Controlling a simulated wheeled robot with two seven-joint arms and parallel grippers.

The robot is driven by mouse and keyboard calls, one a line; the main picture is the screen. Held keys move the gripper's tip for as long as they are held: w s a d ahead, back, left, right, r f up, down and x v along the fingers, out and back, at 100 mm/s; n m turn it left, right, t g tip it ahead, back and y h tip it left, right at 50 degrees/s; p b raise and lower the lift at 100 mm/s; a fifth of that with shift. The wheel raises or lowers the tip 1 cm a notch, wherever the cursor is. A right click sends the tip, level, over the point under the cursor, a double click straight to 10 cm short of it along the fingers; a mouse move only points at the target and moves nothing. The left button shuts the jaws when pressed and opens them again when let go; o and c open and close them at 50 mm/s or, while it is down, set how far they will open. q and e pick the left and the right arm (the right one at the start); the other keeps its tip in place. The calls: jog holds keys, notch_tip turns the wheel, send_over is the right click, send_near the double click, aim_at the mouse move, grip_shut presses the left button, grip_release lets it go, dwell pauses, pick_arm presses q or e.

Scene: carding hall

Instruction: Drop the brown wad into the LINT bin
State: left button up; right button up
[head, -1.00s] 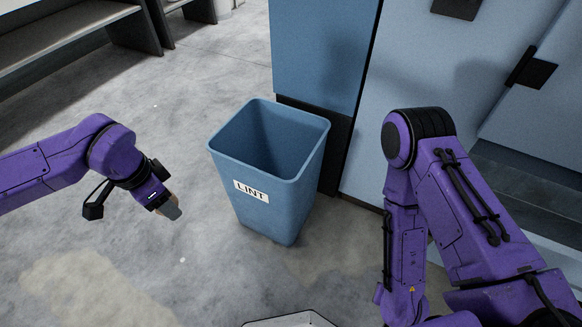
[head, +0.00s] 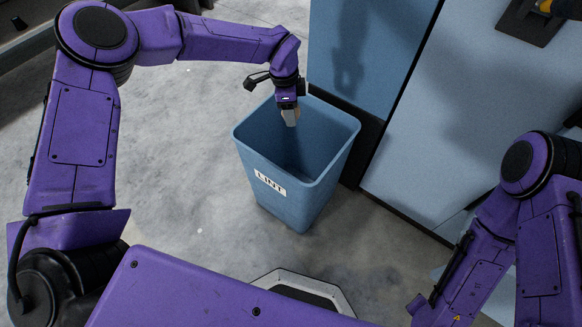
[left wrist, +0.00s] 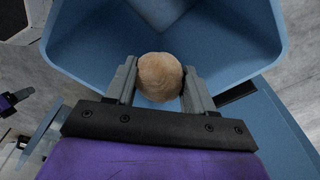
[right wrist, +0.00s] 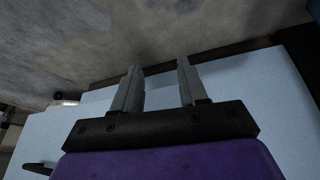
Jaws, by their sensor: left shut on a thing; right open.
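The blue LINT bin (head: 290,198) stands upright on the floor in the middle of the head view, its white label facing me. My left gripper (head: 291,117) is over the bin's open mouth, pointing down. In the left wrist view the brown wad (left wrist: 160,76) is round and pale brown, held between the two fingers of the left gripper (left wrist: 159,85). The bin's inside (left wrist: 95,50) shows below and around it. My right gripper (right wrist: 160,85) is open and empty in the right wrist view. It is not seen in the head view.
A blue machine cabinet (head: 362,50) with a dark base stands right behind the bin. Pale blue panels (head: 430,120) continue to the right. The grey floor (head: 200,200) left of the bin is clear.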

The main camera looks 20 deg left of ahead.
pick_arm(q)
notch_tip(320, 180, down, 6)
jog(key=b, duration=0.4)
jog(key=o, duration=1.1)
jog(key=r, duration=0.3)
jog(key=a+r+p, duration=0.1)
jog(key=r, duration=0.3)
jog(key=r+p, duration=0.1)
jog(key=r, duration=0.2)
jog(key=shift+s+a+r, duration=0.15)
jog(key=shift+r, duration=0.15)
